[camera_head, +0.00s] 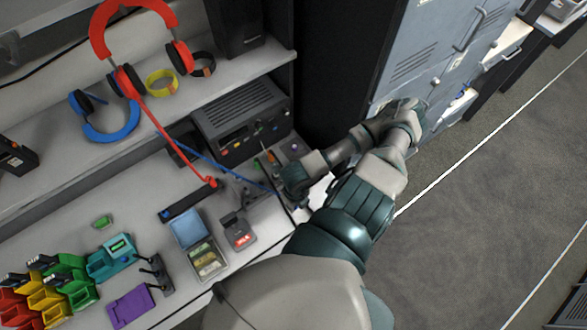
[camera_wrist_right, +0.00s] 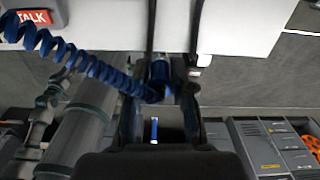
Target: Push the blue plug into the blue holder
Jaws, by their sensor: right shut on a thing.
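My right gripper (camera_head: 287,197) is low over the desk's front edge, right of the radio panel. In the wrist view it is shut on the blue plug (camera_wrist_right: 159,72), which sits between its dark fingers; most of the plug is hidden. A coiled blue cord (camera_wrist_right: 80,62) runs from the plug to the upper left. In the head view the blue cord (camera_head: 236,173) runs to the gripper. A dark bar (camera_head: 188,203) lies on the desk; its left end has a small blue mark (camera_head: 166,213), which looks like the blue holder, apart from the gripper. My left gripper is not in view.
A red plug (camera_head: 213,183) with a red cord is at the bar's right end. A black radio (camera_head: 242,117) stands behind. A red-labelled device (camera_head: 239,232) and an open blue case (camera_head: 197,245) lie in front. Grey lockers (camera_head: 430,55) stand to the right.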

